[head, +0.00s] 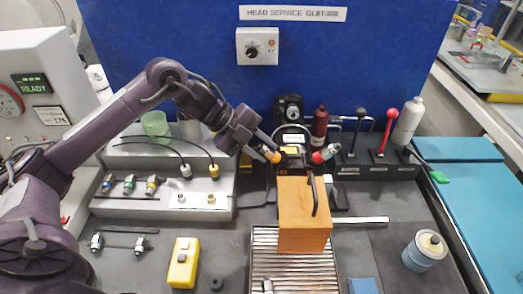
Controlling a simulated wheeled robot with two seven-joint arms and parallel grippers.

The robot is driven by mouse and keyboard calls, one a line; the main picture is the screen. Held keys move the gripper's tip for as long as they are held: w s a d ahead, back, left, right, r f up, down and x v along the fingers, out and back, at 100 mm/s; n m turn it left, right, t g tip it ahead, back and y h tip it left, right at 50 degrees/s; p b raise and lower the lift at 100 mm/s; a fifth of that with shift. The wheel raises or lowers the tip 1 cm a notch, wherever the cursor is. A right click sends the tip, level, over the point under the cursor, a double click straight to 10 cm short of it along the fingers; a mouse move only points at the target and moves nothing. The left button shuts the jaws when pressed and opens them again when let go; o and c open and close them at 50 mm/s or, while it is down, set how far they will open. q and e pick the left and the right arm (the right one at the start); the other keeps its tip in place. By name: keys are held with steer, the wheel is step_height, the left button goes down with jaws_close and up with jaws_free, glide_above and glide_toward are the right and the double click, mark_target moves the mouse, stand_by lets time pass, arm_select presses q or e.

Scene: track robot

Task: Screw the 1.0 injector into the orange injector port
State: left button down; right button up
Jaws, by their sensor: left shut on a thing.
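My left gripper (258,147) reaches in from the left, over the middle of the bench behind the orange block. It is shut on a small part with an orange end (272,156); the fingers hide most of it, and no size marking is readable. The orange end is close to a dark fixture (291,148) with a red-and-white fitting (325,153) on its right. I cannot tell which orange piece is the injector port, or whether the held part touches the fixture. Several small fittings with coloured bands (129,184) lie on the rack at left. My right gripper is not in view.
An orange block (303,222) with a dark handle stands on a slatted tray (263,262) in front. A grey rack (208,202) with cables is at left, a yellow meter (183,262) before it. A levers box (375,168) and a can (424,251) stand right.

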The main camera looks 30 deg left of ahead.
arm_select(q)
steer(key=shift+d+f, duration=0.1)
steer(key=shift+f+m+b, duration=0.1)
steer(key=shift+m+b, duration=0.3)
steer(key=shift+m, duration=0.1)
steer(key=c, duration=1)
jaws_free()
steer(key=shift+r, duration=0.2)
steer(key=shift+s+a+r, duration=0.15)
steer(key=shift+a+r, duration=0.1)
steer(key=shift+a, duration=0.15)
steer(key=b+v, duration=0.2)
steer(key=v, duration=0.5)
steer(key=shift+d, duration=0.1)
